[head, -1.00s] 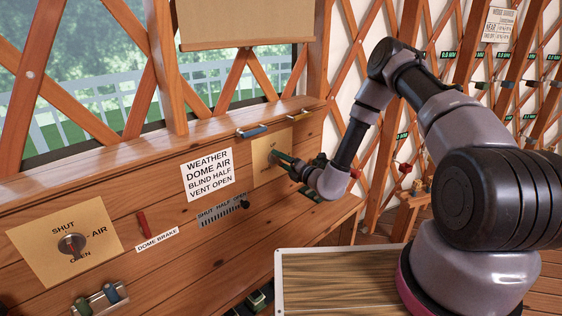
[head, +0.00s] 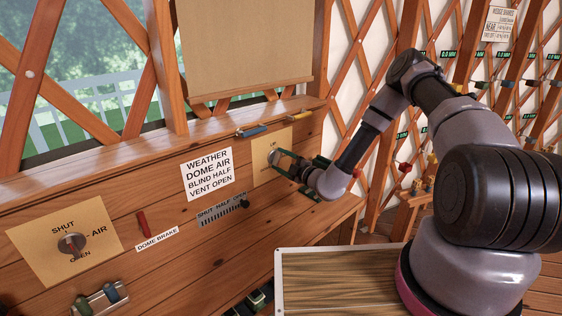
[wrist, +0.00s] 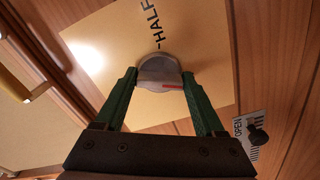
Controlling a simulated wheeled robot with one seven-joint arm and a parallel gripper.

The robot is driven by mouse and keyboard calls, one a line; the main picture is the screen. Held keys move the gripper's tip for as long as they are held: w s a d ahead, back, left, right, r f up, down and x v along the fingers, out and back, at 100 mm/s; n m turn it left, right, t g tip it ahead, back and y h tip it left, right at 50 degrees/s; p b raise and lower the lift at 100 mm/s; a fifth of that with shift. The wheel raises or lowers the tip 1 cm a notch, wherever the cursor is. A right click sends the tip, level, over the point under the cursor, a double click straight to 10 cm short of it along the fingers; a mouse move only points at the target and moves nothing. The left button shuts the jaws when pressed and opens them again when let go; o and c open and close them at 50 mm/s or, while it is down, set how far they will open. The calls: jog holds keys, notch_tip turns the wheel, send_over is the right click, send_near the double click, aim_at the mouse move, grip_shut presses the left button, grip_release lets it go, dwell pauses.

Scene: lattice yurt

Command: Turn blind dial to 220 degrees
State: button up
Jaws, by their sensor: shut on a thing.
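The blind dial is a round grey knob with a red pointer mark on a tan plate marked HALF. It shows in the wrist view (wrist: 159,72) and, partly hidden by the gripper, in the head view (head: 273,157). My gripper (wrist: 160,78) has its green fingers on either side of the knob's raised grip and is shut on it. In the wrist view the red mark points right. The gripper also shows in the head view (head: 284,161). The tan blind (head: 245,48) hangs over part of the window.
A weather card (head: 207,173) reads "dome air, blind half, vent open". A vent slider (head: 244,203), a red dome brake lever (head: 143,224) and an air dial (head: 72,243) are on the same wooden panel. A blue handle (head: 252,131) is on the ledge above.

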jog(key=shift+f+m, duration=0.1)
jog(key=shift+m, duration=1.1)
jog(key=o, duration=1.3)
jog(key=shift+o, duration=0.2)
jog(key=v, duration=1.1)
jog(key=shift+a, duration=0.1)
